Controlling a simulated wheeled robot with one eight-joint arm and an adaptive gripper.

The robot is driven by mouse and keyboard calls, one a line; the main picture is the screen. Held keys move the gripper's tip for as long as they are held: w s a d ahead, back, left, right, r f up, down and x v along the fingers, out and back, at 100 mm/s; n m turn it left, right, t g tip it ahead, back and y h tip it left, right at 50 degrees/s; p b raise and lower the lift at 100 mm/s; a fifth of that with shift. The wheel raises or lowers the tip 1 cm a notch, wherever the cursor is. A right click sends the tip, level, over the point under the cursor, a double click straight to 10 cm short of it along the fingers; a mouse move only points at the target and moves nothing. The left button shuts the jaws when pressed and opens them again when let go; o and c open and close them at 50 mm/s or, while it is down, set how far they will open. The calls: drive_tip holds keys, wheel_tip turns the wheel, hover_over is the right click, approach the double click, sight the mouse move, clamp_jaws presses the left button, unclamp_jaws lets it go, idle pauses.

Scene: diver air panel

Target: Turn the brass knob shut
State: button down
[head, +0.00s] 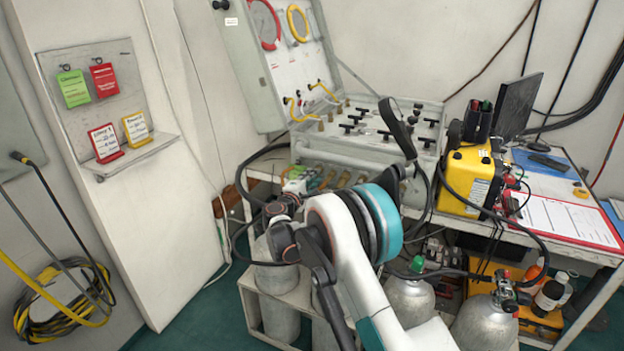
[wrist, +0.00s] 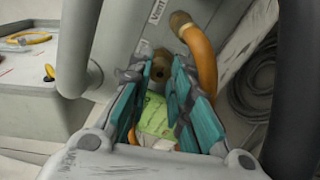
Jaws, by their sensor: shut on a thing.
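In the wrist view a small dark brass knob (wrist: 160,64) sits on the grey panel's front, below the printed word "VENT". My gripper (wrist: 165,68) has its two teal-padded fingers on either side of the knob, shut on it at the fingertips. Part of the knob is hidden by the fingers. In the head view my arm reaches to the panel's lower front, and my gripper (head: 301,184) is small and partly covered by my arm there. The knob cannot be made out clearly in that view.
An orange hose (wrist: 200,62) on a brass fitting hangs close right of my fingers. The open panel case (head: 370,126) has several black T-handles on top. A yellow box (head: 470,180) and a red clipboard (head: 568,220) lie to the right. Gas cylinders (head: 408,300) stand below.

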drive_tip(key=shift+m, duration=0.4)
drive_tip(key=c, duration=1.7)
unclamp_jaws()
drive_tip(key=v, duration=1.2)
